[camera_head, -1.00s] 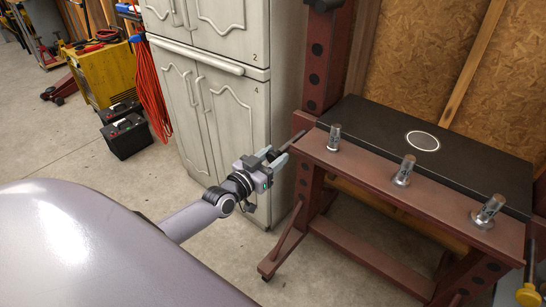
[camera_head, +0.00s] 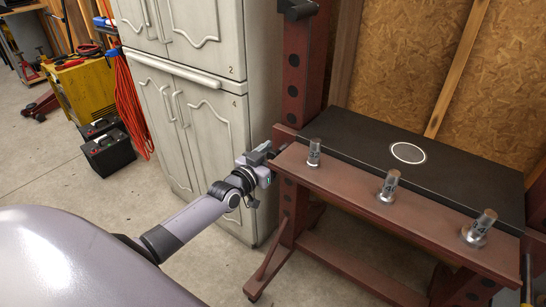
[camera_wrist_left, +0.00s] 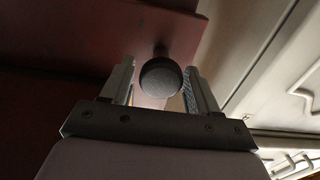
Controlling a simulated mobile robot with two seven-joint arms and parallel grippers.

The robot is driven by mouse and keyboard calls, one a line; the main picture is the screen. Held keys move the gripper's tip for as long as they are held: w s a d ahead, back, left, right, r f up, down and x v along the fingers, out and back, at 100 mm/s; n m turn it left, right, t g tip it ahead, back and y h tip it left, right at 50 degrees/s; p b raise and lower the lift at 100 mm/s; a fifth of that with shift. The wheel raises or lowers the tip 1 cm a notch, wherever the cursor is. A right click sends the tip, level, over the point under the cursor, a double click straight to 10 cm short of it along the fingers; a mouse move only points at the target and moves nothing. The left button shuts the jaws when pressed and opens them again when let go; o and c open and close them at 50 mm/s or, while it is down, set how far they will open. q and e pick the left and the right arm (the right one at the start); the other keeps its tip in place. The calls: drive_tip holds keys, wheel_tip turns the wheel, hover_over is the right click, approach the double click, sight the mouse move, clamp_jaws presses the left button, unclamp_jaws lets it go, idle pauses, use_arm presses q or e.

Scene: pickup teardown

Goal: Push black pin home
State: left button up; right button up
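The black pin (camera_wrist_left: 160,78) shows in the left wrist view as a round dark knob, end on, with its shaft running away into the red-brown frame. My left gripper (camera_wrist_left: 160,88) has one finger on each side of the knob, with narrow gaps visible, so it looks open around it. In the head view my left gripper (camera_head: 268,156) is at the left end of the red-brown bench frame (camera_head: 290,190), beside its upright. There the pin is mostly hidden by the gripper. My right gripper is not in view.
Several metal cylinders, one of them here (camera_head: 388,187), stand along the bench's front ledge. A black top plate (camera_head: 460,180) with a white ring lies behind them. A pale cabinet (camera_head: 205,120) stands close behind my left arm. The concrete floor in front is clear.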

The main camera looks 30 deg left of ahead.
use_arm(q)
drive_tip(key=shift+f, duration=0.15)
drive_tip(key=shift+s, duration=0.1)
drive_tip(key=shift+s, duration=0.25)
drive_tip(key=s+p, duration=0.1)
drive_tip(key=s, duration=0.4)
drive_tip(key=shift+a+p, duration=0.2)
drive_tip(key=shift+p, duration=0.15)
drive_tip(key=shift+s, duration=0.75)
